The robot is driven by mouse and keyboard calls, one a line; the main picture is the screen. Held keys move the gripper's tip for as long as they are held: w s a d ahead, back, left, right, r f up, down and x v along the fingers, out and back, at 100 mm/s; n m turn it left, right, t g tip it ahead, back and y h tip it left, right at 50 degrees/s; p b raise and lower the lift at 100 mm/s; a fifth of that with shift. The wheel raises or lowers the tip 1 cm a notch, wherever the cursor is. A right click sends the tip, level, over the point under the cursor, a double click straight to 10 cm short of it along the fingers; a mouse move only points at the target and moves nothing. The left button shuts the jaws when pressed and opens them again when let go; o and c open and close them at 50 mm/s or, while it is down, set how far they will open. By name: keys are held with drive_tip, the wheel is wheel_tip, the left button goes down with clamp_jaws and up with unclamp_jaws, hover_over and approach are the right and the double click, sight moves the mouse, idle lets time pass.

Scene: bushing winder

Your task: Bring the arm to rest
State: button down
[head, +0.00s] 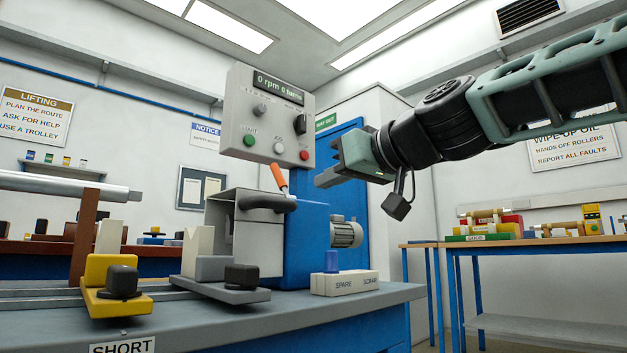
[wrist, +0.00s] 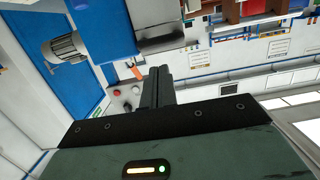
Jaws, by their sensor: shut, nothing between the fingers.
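My gripper (head: 325,180) is at the end of my arm, which reaches in from the upper right in the head view. It is in the air to the right of the grey control box (head: 262,118) and above the winder's blue body (head: 305,240). In the wrist view the two fingers of my gripper (wrist: 159,75) are together with nothing between them. The control box display reads "0 rpm 0 turns". An orange-handled lever (head: 279,178) is just left of my gripper in the head view and also shows in the wrist view (wrist: 138,71).
A motor (head: 346,233) and a SPARE/SCRAP tray (head: 345,283) are below my gripper. Yellow (head: 120,300) and grey (head: 220,288) stops are on the bench (head: 370,296). A side table (head: 530,240) with several parts stands at right. The air around my arm looks clear.

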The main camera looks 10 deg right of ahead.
drive_tip(key=shift+s+d+f, duration=0.2)
drive_tip(key=shift+s+d, duration=0.15)
drive_tip(key=shift+s, duration=0.15)
drive_tip(key=s+a+f+g+h+p, duration=0.1)
drive_tip(key=s+a+f+g+p, duration=0.3)
drive_tip(key=f, duration=0.5)
drive_tip(key=s+a+f+g+h+p, duration=0.1)
drive_tip(key=s+f+g+p, duration=0.4)
drive_tip(key=f, duration=0.4)
drive_tip(key=s+d+f+g+h+p, duration=0.2)
drive_tip(key=s+d+f+h+p, duration=0.15)
drive_tip(key=s+f, duration=0.35)
drive_tip(key=s+d+f+g+h+p, duration=0.25)
drive_tip(key=s+d+f+p, duration=0.2)
drive_tip(key=s, duration=0.45)
wheel_tip(320, 180, up, 36)
drive_tip(key=p, duration=3.8)
drive_tip(key=shift+s+n, duration=0.3)
drive_tip(key=shift+n, duration=0.1)
